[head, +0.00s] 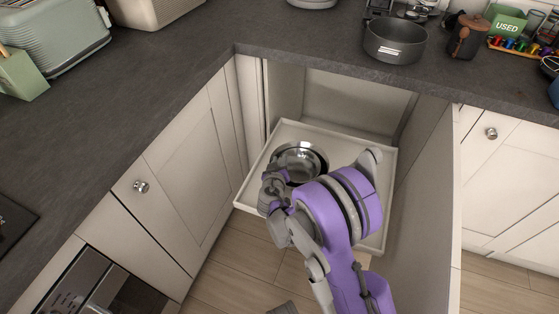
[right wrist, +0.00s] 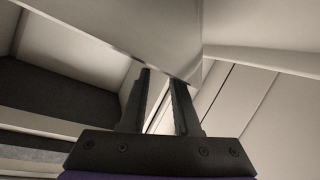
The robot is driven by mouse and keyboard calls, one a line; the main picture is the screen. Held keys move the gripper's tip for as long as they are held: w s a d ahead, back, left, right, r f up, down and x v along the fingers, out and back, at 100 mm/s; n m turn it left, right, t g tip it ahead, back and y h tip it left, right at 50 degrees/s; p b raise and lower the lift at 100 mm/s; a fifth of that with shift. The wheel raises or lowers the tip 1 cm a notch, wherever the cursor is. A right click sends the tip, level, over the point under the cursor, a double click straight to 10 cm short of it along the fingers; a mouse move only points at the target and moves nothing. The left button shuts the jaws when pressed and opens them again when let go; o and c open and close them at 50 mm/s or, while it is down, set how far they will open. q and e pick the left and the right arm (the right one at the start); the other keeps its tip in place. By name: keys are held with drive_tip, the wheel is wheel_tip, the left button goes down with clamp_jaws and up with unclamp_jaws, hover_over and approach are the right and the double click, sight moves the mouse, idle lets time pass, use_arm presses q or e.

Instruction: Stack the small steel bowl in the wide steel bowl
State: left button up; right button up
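A shiny steel bowl (head: 312,158) sits in the pulled-out white tray drawer (head: 378,240) below the worktop corner. I can make out only one bowl there and cannot tell whether it is the small or the wide one. My right gripper (head: 274,180) is at the bowl's near left side, and the arm hides part of the drawer. In the right wrist view the two dark fingers (right wrist: 160,78) stand apart with a narrow gap. A smooth grey surface (right wrist: 165,35) crosses just beyond their tips; contact is unclear. My left gripper is not identifiable in the head view.
The slate worktop (head: 130,95) runs along the left and back. A dark pot (head: 394,42), a brown canister (head: 467,38) and a green box (head: 506,24) stand at the back. A grey round item (head: 312,3) is cut off at the top. Cabinet panels flank the drawer closely.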

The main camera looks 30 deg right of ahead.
drive_tip(key=shift+r, duration=0.1)
drive_tip(key=shift+r+p, duration=0.25)
drive_tip(key=shift+p, duration=0.05)
drive_tip(key=s+a+r+g+y, duration=0.2)
drive_tip(key=s+a+r, duration=0.1)
drive_tip(key=s, duration=0.8)
drive_tip(key=s+a+r+n+g+y+p, duration=0.1)
drive_tip(key=s+a+r+g+y, duration=0.1)
drive_tip(key=s+a, duration=0.4)
drive_tip(key=s+a+r+n+g+y+p, duration=0.1)
drive_tip(key=s+a+r+y, duration=0.3)
drive_tip(key=s, duration=1.3)
drive_tip(key=shift+a+r+g, duration=0.15)
drive_tip(key=shift+r+g, duration=0.15)
drive_tip(key=shift+g, duration=0.6)
